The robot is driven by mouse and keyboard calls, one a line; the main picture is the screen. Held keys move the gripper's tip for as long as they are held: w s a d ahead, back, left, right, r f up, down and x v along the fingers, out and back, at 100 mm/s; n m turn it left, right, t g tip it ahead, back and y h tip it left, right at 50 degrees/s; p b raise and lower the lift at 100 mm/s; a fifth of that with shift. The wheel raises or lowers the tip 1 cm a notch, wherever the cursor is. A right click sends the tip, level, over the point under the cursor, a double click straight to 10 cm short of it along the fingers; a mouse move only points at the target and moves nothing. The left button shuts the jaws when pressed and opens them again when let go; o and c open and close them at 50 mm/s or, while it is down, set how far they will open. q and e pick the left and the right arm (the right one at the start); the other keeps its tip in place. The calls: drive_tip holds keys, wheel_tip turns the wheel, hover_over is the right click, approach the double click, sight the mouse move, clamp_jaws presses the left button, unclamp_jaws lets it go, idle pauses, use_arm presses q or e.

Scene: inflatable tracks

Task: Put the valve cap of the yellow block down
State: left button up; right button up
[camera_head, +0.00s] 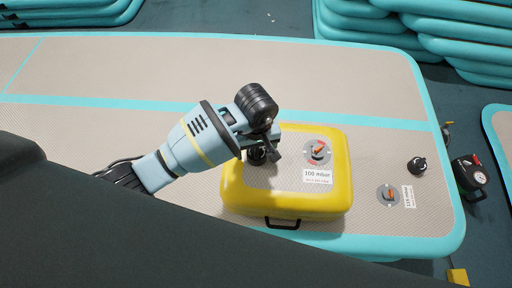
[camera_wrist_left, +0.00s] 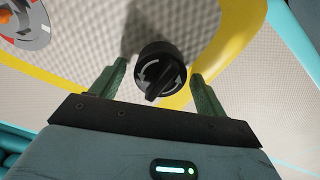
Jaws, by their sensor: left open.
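The yellow block (camera_head: 290,199) lies on the grey and teal inflatable track, and its yellow edge also shows in the left wrist view (camera_wrist_left: 233,40). A black round valve cap (camera_wrist_left: 160,73) with arrow marks sits between my open left fingers in the left wrist view, with a gap on each side. In the head view the cap (camera_head: 257,156) is partly hidden by my left gripper (camera_head: 264,154). I cannot tell whether the cap rests on the block's top or stands slightly above it. My right gripper is not in view.
A dial (camera_head: 318,152) and a "100 mbar" label (camera_head: 317,177) are on the block. Right of it, the track (camera_head: 386,150) carries another black cap (camera_head: 417,165) and dial (camera_head: 388,195). A black pump with gauge (camera_head: 470,174) stands beyond the track's right edge.

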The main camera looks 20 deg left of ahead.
use_arm(q)
wheel_tip(320, 180, up, 12)
drive_tip(key=p, duration=0.1)
drive_tip(key=shift+f, duration=0.1)
idle(0.5)
